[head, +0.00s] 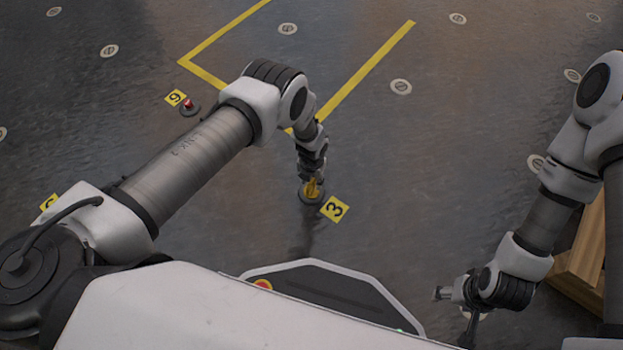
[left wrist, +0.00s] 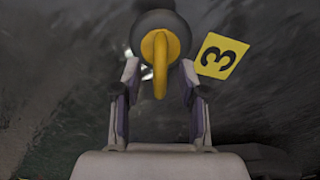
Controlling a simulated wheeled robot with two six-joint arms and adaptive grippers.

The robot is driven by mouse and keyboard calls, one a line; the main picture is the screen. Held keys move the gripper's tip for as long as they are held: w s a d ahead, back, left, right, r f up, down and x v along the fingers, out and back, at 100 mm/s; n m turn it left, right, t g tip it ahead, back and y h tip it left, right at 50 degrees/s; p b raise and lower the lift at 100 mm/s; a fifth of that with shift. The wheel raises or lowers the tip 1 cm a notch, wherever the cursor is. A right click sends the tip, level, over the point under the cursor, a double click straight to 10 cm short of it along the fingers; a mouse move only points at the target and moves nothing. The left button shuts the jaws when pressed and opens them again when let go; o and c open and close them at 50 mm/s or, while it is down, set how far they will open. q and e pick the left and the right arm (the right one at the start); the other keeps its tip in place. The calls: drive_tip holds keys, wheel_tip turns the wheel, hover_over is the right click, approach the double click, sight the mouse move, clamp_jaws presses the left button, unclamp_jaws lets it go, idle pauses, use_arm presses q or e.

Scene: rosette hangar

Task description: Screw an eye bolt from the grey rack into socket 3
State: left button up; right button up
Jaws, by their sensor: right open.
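A yellow eye bolt (head: 312,187) stands in the dark round socket 3 (head: 308,199), beside a yellow label marked 3 (head: 335,209). In the left wrist view, the eye bolt (left wrist: 160,62) sits over the dark socket (left wrist: 153,24), its ring seen nearly edge-on. My left gripper (left wrist: 160,75) points down over it, with one finger on each side and visible gaps to the ring; it is open. How deep the bolt sits cannot be told. My right gripper (head: 455,296) is open and empty at the lower right, away from the socket. The grey rack is not in view.
Another socket (head: 190,108) with a red centre and a yellow label (head: 175,97) lies upper left. Yellow lines (head: 365,70) and several pale round floor marks surround the area. A wooden pallet or crate (head: 585,250) stands at the right edge, behind my right arm. Floor around socket 3 is clear.

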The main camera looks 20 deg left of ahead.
use_arm(q)
wheel_tip(320, 180, up, 4)
drive_tip(key=p, duration=0.3)
drive_tip(key=shift+r+p, duration=0.15)
drive_tip(key=shift+p, duration=0.15)
